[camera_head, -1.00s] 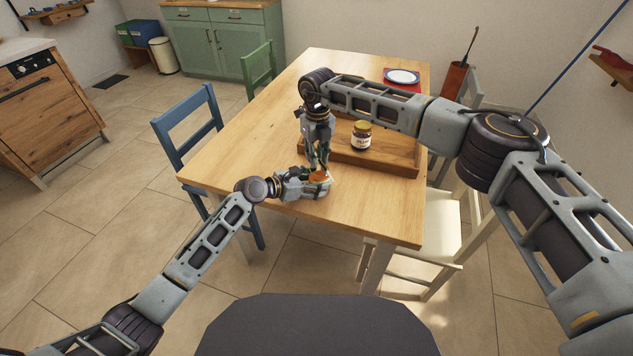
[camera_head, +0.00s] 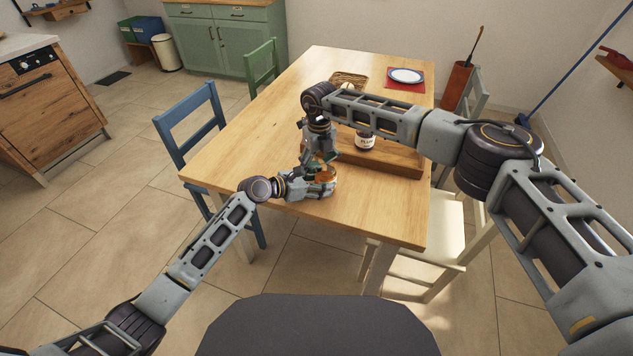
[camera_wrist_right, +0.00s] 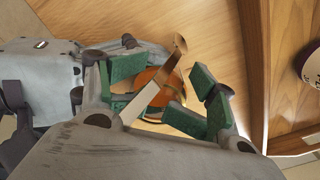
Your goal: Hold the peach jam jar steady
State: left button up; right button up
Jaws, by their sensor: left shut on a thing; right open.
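The peach jam jar (camera_head: 326,179) stands near the table's front left edge, with orange contents showing. My left gripper (camera_head: 322,187) is shut on it from the left and hides much of it. The jar's round orange top (camera_wrist_right: 163,82) also shows in the right wrist view. My right gripper (camera_head: 321,161) is just above the jar, pointing down. In the wrist view its green-padded fingers (camera_wrist_right: 157,96) are apart, with the jar between and beyond them.
A wooden tray (camera_head: 395,164) holds another labelled jar (camera_head: 364,141), partly behind my right forearm. A wicker basket (camera_head: 350,77) and a plate (camera_head: 406,75) on a red mat (camera_head: 416,84) are farther back. The table's left side is clear.

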pick_arm(q)
jog(key=shift+s+f, duration=0.15)
jog(key=shift+f, duration=0.05)
pick_arm(e)
jog(key=shift+s+d, duration=0.15)
jog(key=shift+d, duration=0.1)
pick_arm(q)
jog(key=shift+a+f, duration=0.1)
pick_arm(e)
jog(key=shift+r, duration=0.2)
jog(key=shift+r, duration=0.1)
pick_arm(q)
jog(key=shift+a+f, duration=0.15)
pick_arm(e)
jog(key=shift+r, duration=3.9)
pick_arm(q)
jog(key=o, duration=1.4)
jog(key=shift+f, duration=0.1)
